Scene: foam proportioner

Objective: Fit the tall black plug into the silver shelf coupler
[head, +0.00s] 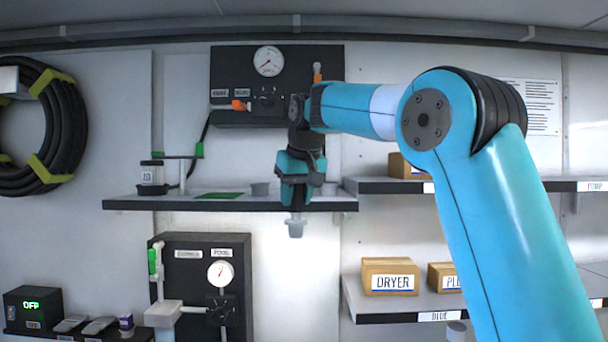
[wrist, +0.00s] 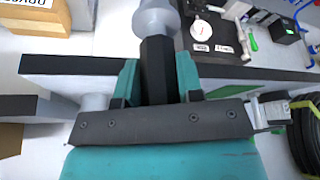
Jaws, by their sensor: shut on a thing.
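The tall black plug (wrist: 158,70) is a dark faceted body with a pale grey stepped end. My gripper (wrist: 157,85) is shut on its dark part, one teal finger on each side. In the head view my gripper (head: 298,185) hangs in front of the middle shelf, and the plug's grey end (head: 295,226) points down below the shelf edge. Two short grey cups stand on that shelf, a left one (head: 260,188) and a right one (head: 329,188), either side of my gripper. I cannot tell which is the silver shelf coupler. The plug is apart from both.
The middle shelf (head: 230,204) also bears a green mat (head: 218,195) and a jar (head: 152,178). A gauge panel (head: 277,85) is above, another (head: 200,290) below. Right shelves hold boxes (head: 390,276). Wall below my gripper is clear.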

